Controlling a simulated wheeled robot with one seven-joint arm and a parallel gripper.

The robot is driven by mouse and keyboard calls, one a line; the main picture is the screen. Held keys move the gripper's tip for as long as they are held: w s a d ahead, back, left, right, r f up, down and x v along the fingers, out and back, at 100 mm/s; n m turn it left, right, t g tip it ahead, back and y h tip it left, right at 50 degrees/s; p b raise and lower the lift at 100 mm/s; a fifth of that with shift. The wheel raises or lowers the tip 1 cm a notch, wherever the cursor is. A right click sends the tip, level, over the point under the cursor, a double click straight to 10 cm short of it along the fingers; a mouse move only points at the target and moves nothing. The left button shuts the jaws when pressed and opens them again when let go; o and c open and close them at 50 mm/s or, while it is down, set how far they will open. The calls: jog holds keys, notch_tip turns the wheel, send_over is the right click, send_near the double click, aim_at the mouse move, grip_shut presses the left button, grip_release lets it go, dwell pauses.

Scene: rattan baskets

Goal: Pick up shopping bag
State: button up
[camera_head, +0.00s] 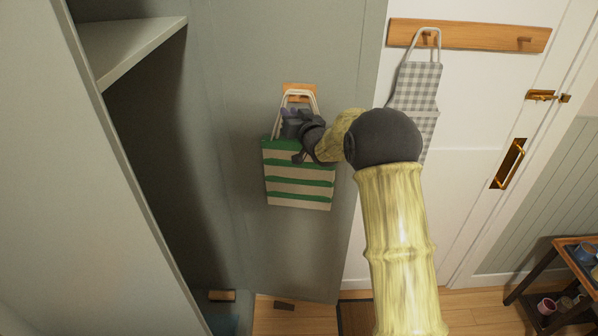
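The shopping bag (299,184) is beige with green horizontal stripes and pale handles. It hangs by its handles from a small wooden hook plate (299,89) on the grey-green panel, left of the picture's middle. My gripper (291,132) is at the bag's top edge, in front of the handles. My arm comes in from the lower right and bends toward the bag. The fingers are small, dark and partly hidden by my wrist, so I cannot tell whether they are open or touch the bag.
An open cabinet with a shelf (130,45) stands at left. A small dark table (570,255) with cups is at lower right.

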jog(key=shift+w+a+r+p, duration=0.15)
jog(key=shift+w+p, duration=0.2)
jog(key=shift+w, duration=0.15)
jog(key=shift+w+a+r+p, duration=0.15)
jog(key=shift+w+p, duration=0.15)
jog(key=shift+w, duration=0.15)
jog(key=shift+w+a+f, duration=0.1)
jog(key=shift+w+f, duration=0.15)
jog(key=shift+w, duration=0.15)
grip_shut()
